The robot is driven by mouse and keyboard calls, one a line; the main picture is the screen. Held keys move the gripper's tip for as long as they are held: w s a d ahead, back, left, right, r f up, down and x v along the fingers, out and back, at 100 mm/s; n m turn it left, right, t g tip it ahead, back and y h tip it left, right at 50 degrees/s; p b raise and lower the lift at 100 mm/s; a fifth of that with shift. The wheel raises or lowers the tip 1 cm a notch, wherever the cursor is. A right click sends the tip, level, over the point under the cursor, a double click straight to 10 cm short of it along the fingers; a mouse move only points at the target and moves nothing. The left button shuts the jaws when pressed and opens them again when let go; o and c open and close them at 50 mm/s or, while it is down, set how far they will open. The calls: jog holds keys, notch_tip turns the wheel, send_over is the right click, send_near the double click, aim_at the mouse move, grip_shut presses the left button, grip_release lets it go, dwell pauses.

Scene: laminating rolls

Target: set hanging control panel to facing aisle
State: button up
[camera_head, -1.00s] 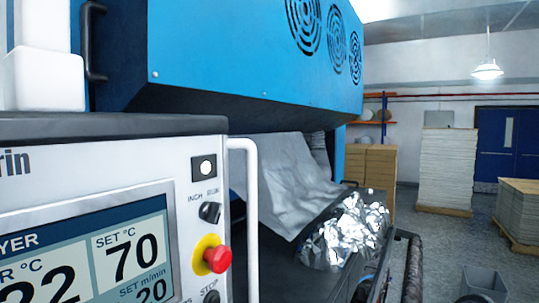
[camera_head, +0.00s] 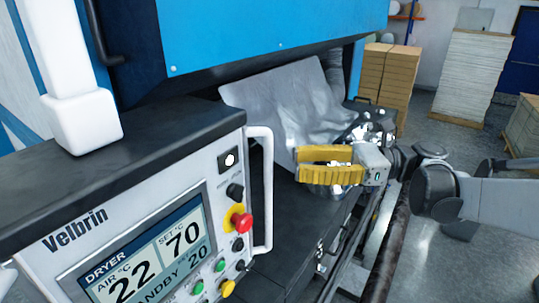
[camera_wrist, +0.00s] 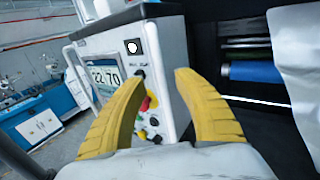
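The hanging control panel (camera_head: 150,240) is a white box with a dark top, marked Velbrin, with a lit dryer screen (camera_head: 150,250), a red stop button (camera_head: 241,222) and coloured buttons. A white post (camera_head: 75,85) meets its top. A white bar handle (camera_head: 266,200) runs down its right side. My gripper (camera_head: 302,165), with yellow ridged fingers, is to the right of the handle, apart from it in the head view. In the wrist view my gripper (camera_wrist: 160,84) is open and empty, and the panel (camera_wrist: 155,60) shows beyond and between the fingers.
A dark roller (camera_head: 385,250) runs at the right. Cartons (camera_head: 385,80) and a paper stack (camera_head: 470,75) stand behind. Grey floor is open at the right.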

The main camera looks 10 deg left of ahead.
aim_at(269, 163)
jog(key=s+a+p, duration=0.1)
jog(key=a, duration=0.5)
jog(key=shift+s+a, duration=0.15)
jog(key=shift+a, duration=0.15)
grip_shut()
